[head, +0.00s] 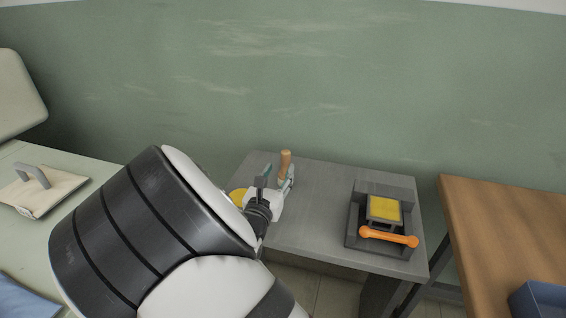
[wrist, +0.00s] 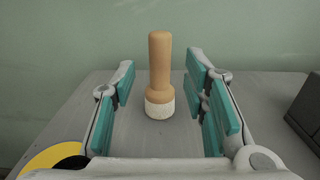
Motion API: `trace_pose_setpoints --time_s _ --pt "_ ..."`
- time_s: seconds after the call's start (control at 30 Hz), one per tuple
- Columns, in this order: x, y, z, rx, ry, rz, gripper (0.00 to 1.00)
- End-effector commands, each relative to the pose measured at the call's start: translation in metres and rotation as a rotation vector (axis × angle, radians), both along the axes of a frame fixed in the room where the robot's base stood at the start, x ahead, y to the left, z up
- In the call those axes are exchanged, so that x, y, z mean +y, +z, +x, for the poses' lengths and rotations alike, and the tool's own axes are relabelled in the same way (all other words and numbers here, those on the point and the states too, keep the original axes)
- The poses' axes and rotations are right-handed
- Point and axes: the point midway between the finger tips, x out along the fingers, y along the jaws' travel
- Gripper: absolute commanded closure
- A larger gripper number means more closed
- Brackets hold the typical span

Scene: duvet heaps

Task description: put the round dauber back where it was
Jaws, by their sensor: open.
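The round dauber (wrist: 160,75) has a tan wooden handle and a whitish, speckled round end. It stands upright on the grey table, handle up. Its handle (head: 285,161) also shows in the head view, just beyond my gripper (head: 276,182). In the wrist view my gripper (wrist: 163,88) is open, with teal finger pads to the left and right of the dauber. A gap shows on each side, and neither finger appears to touch it. How deep it sits between the fingers is hard to tell. My arm hides part of the table in the head view.
The grey table (head: 325,200) carries a dark tray (head: 352,235) with a yellow pad (head: 384,208) and an orange-handled tool (head: 388,237) at the right. A yellow disc (wrist: 45,160) lies left of my gripper. A wooden table (head: 510,215) stands right; a green wall rises behind.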

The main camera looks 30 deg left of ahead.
Motion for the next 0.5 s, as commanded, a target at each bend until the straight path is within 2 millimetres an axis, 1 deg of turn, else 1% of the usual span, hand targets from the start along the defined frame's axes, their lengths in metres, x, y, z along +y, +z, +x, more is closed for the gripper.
trace_pose_setpoints --time_s 0.03,0.1,0.2,0.33,0.5 --pt "-0.002 0.000 -0.010 0.001 0.000 -0.001 0.59" --pt "-0.005 0.000 -0.023 0.002 0.002 -0.001 0.59" --pt "-0.008 0.000 -0.035 0.001 0.000 -0.001 0.59" --pt "-0.011 0.000 -0.046 0.000 0.000 0.000 0.59" --pt "-0.012 0.000 -0.049 0.000 -0.001 0.000 0.59"
